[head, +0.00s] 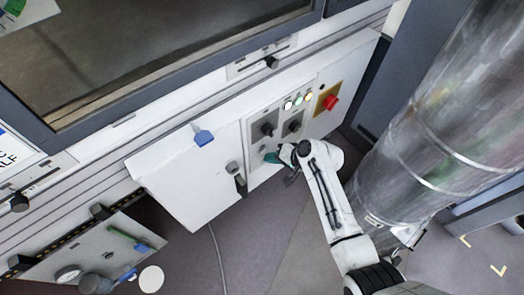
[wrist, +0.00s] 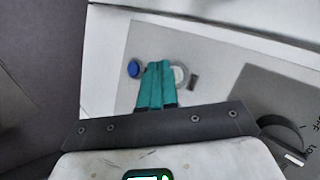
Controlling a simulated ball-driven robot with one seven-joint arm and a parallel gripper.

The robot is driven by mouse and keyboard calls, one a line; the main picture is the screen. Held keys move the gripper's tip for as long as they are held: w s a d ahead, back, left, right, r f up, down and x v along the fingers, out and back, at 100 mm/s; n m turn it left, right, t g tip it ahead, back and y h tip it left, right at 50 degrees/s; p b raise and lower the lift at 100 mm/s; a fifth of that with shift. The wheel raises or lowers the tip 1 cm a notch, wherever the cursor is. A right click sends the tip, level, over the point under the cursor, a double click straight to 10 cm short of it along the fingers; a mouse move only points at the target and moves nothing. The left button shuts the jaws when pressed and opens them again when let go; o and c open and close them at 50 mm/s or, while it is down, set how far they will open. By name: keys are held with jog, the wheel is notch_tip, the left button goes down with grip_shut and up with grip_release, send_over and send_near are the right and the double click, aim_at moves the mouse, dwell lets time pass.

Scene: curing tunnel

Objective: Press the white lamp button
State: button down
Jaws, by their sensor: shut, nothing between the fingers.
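The white lamp button (wrist: 181,74) shows in the wrist view as a pale round cap in a grey ring on the light panel. My gripper (wrist: 157,64) has teal fingers, closed together and empty. In that view the fingertips lie between the white button and a blue button (wrist: 134,68), overlapping the white button's left edge. I cannot tell whether they touch the panel. In the head view my gripper (head: 268,158) is at the lower part of the control panel (head: 256,133), and the button is hard to make out there.
A black-handled switch (head: 240,184) is to the left. A large metal cylinder (head: 440,120) stands at the right.

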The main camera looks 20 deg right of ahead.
jog(key=shift+w+a+f, duration=0.1)
jog(key=shift+w+f, duration=0.05)
jog(key=shift+w, duration=0.25)
jog(key=shift+w+a+b, duration=0.1)
jog(key=shift+w+b, duration=0.25)
jog(key=shift+w, duration=0.05)
dwell(0.8)
jog(key=shift+s, duration=0.1)
jog(key=shift+s+d+p, duration=0.25)
jog(key=shift+s+p, duration=0.3)
jog(key=shift+s, duration=0.15)
jog(key=shift+s+d+p, duration=0.25)
jog(key=shift+s+p, duration=0.2)
jog(key=shift+s, duration=0.35)
jog(key=shift+s+d+p, duration=0.25)
jog(key=shift+s+p, duration=0.15)
jog(key=shift+s, duration=0.35)
jog(key=shift+s+d+p, duration=0.25)
jog(key=shift+s+p, duration=0.2)
jog(key=shift+s, duration=0.35)
